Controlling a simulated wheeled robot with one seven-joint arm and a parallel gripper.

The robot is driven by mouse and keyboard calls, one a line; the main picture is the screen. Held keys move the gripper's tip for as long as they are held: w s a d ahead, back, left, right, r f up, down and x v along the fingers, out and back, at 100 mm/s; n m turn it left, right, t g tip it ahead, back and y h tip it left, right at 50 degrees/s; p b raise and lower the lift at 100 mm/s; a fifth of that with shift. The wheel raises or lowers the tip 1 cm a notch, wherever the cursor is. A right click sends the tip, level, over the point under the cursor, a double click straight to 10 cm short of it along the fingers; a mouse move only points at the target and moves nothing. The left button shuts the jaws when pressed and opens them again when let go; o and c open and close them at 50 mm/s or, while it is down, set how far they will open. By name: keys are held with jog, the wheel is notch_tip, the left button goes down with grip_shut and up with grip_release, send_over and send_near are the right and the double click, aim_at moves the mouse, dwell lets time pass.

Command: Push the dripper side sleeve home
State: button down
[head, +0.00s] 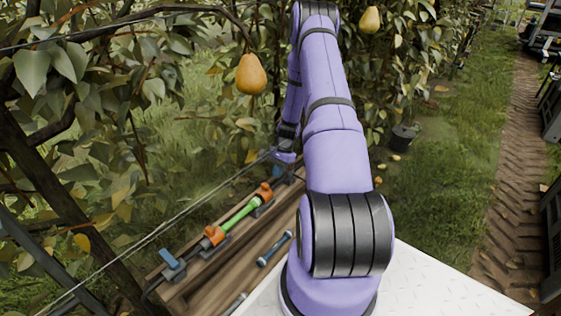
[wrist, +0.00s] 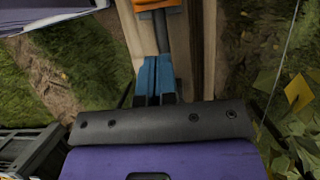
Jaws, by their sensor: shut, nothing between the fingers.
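Two orange sleeves sit on the dark drip pipe in the head view, a nearer one (head: 215,235) and a farther one (head: 265,192). A green dripper section (head: 241,216) runs between them. My gripper (head: 286,150) is beyond the farther sleeve, small and partly hidden by my arm. In the wrist view my gripper (wrist: 156,75) has its two blue fingers together, shut and empty, over or against the dark pipe (wrist: 161,35). An orange sleeve (wrist: 157,4) is cut off at the top edge, apart from the fingertips. Whether the fingers touch the pipe, I cannot tell.
A blue-handled valve (head: 172,265) is at the pipe's near end. A loose dark rod with blue ends (head: 275,248) lies on the wooden board (head: 240,262). A taut wire (head: 180,221) runs beside the pipe. Pears (head: 251,74) hang above, among foliage.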

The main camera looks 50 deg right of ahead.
aim_at(261, 193)
jog(key=shift+a, duration=2)
jog(key=shift+a, duration=2.25)
